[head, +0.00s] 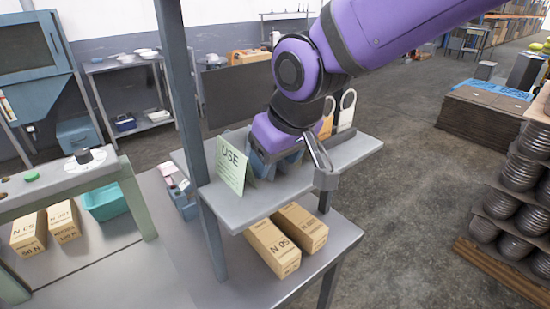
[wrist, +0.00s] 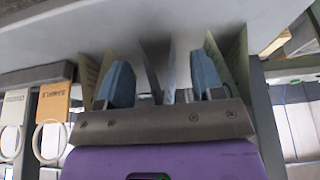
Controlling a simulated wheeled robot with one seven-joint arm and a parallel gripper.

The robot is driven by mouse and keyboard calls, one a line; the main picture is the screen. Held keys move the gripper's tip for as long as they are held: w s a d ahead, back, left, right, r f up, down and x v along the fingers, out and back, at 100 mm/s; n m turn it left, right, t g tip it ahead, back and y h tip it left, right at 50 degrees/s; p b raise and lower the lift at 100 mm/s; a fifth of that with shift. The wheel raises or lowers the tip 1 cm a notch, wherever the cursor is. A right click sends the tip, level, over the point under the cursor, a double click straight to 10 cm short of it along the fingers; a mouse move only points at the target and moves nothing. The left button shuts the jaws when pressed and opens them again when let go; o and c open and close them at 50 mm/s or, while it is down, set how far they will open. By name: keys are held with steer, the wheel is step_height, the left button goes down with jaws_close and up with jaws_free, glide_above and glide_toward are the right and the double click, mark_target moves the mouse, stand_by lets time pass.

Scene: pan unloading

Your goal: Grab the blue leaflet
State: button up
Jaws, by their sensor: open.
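My gripper (head: 275,163) is low over the upper grey shelf (head: 345,157), its fingers pointing down among upright leaflets. In the wrist view my gripper (wrist: 164,82) is open, with its two blue finger pads apart. A thin grey-blue sheet (wrist: 171,76) stands nearly edge-on between the pads; it is likely the blue leaflet, but its colour is hard to tell. I cannot see the pads touching it. A green leaflet marked USE (head: 231,167) stands beside my gripper, and a beige leaflet (wrist: 88,76) is outside the other pad. My gripper hides the blue leaflet in the head view.
An orange ringed item (head: 327,120) and a white ringed item (head: 345,112) stand farther back on the shelf. Cardboard boxes (head: 273,249) lie on the lower shelf. A grey post (head: 179,75) rises at the shelf's left. The shelf's right end is clear.

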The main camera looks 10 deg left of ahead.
steer(key=shift+a+f, duration=0.1)
steer(key=shift+f, duration=0.2)
steer(key=shift+c, duration=0.2)
steer(key=c, duration=0.9)
steer(key=shift+c, duration=0.3)
